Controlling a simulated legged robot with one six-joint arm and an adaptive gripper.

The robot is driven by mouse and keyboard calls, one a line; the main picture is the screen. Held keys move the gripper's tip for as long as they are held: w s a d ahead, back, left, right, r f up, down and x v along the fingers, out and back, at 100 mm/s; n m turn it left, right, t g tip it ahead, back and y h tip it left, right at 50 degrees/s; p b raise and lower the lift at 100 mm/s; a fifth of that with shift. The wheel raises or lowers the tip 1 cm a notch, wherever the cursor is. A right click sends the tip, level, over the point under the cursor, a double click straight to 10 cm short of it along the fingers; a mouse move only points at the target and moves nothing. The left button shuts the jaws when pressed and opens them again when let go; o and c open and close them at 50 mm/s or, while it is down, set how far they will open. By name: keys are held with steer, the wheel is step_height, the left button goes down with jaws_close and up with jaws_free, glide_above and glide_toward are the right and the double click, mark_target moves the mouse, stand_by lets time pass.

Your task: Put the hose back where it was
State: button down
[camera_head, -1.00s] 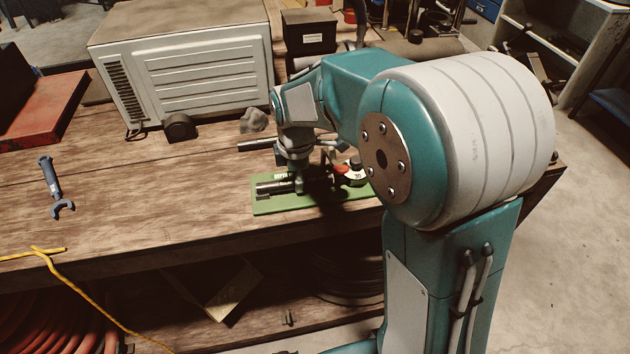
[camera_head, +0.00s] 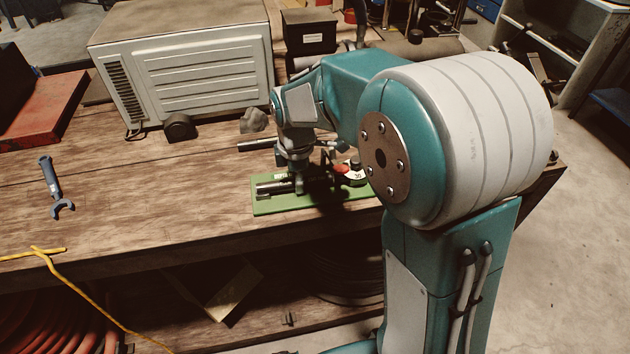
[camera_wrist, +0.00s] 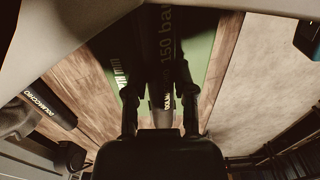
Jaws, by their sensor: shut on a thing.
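The dark hose (camera_wrist: 163,65), with white print reading "150 bar", runs between the two fingers of my gripper (camera_wrist: 160,98) in the wrist view. My gripper is shut on it. In the head view my gripper (camera_head: 297,184) points down over the green board (camera_head: 325,202), and the hose (camera_head: 271,188) shows as a short dark length at the board's left part. The hose is low over the board; I cannot tell whether it touches. My fingers and arm hide part of it.
A dark cylinder (camera_head: 258,146) lies behind the board; a printed black one shows at left in the wrist view (camera_wrist: 50,115). A red part (camera_head: 341,169) and a dial (camera_head: 354,176) stand right of my gripper. A blue wrench (camera_head: 54,187) lies left; bench between is clear.

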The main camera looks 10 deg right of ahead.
mark_target(277, 182)
steer(key=shift+a, duration=0.3)
steer(key=shift+w+a, duration=0.1)
steer(key=shift+a, duration=1.9)
steer(key=shift+r, duration=3.55)
steer(key=shift+w, duration=0.1)
steer(key=w+d, duration=0.2)
steer(key=w, duration=0.9)
steer(key=f, duration=0.5)
steer(key=shift+s+a+f, duration=0.1)
steer(key=shift+s+a, duration=0.15)
steer(key=shift+a, duration=0.15)
steer(key=shift+d+f, duration=0.1)
steer(key=shift+f, duration=1.75)
